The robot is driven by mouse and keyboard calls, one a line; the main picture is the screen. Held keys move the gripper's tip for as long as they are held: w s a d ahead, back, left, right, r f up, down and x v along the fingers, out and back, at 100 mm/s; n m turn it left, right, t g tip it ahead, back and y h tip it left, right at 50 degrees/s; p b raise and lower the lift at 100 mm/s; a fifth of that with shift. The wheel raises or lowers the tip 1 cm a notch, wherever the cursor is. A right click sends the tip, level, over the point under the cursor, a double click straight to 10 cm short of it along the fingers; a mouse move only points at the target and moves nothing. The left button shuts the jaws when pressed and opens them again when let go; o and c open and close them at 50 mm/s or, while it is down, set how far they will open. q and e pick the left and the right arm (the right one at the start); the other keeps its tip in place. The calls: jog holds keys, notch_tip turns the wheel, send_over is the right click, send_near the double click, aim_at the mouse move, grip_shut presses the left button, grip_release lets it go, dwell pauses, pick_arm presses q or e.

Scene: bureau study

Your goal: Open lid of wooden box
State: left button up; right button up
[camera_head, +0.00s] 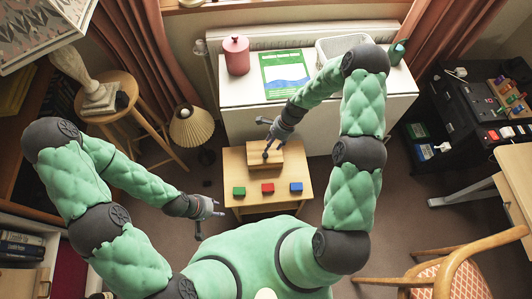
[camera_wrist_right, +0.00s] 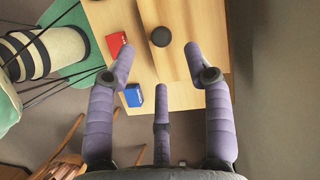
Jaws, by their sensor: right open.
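The wooden box (camera_head: 268,163) sits at the back of a small wooden table (camera_head: 236,173). Its lid, with a round dark knob, lies flat on top. The knob (camera_wrist_right: 161,36) also shows in the right wrist view, just beyond and between the fingertips of my right gripper (camera_wrist_right: 160,65). In the head view my right gripper (camera_head: 268,136) is open over the box and hides part of it. I see no finger closed on the knob. My left gripper (camera_head: 215,207) is open and empty, left of the table's front corner.
A green block (camera_head: 239,191), a red block (camera_head: 268,188) and a blue block (camera_head: 296,187) stand along the table's front. Behind is a white cabinet (camera_head: 350,110) with a pink canister (camera_head: 236,57) and a green booklet (camera_head: 286,75). A lamp (camera_head: 193,127) stands left.

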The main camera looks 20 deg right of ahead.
aim_at(265, 154)
jog(key=b+x, duration=0.2)
jog(key=x, duration=0.5)
jog(key=shift+f, duration=0.15)
grip_shut()
